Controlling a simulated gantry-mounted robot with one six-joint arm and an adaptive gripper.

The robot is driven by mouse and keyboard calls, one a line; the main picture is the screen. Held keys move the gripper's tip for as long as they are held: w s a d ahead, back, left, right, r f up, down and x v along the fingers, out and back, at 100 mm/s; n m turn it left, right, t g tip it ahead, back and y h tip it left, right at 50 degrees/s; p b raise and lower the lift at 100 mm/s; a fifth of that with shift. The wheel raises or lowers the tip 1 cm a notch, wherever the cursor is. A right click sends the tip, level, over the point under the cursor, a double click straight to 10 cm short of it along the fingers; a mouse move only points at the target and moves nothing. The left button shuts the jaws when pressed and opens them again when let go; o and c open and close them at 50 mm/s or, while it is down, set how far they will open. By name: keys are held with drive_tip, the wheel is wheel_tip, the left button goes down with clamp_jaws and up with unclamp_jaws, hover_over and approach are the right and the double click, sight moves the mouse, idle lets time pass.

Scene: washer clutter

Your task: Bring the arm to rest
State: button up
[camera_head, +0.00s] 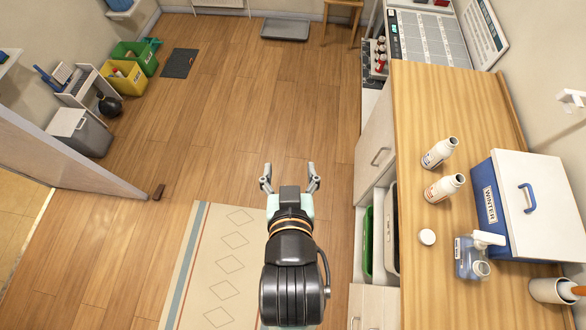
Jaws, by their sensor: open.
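My gripper (289,178) is at the end of my black arm in the middle of the camera_head view. Its two fingers are spread apart and nothing is between them. It is seen from above, over the wooden floor just beyond the far end of the patterned rug (225,265). It is apart from the wooden counter (415,170) on the right. My arm reaches up from the bottom edge of the picture and hides part of the rug.
On the counter are two white bottles (440,152), a round white lid (427,236), a spray bottle (470,258) and a blue box marked WINTER (490,205). A door (75,155), grey bin (80,130) and yellow and green crates (127,78) stand left. The middle floor is clear.

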wheel_tip(320, 180, up, 20)
drive_tip(key=p, duration=2)
drive_tip(key=shift+d, duration=0.15)
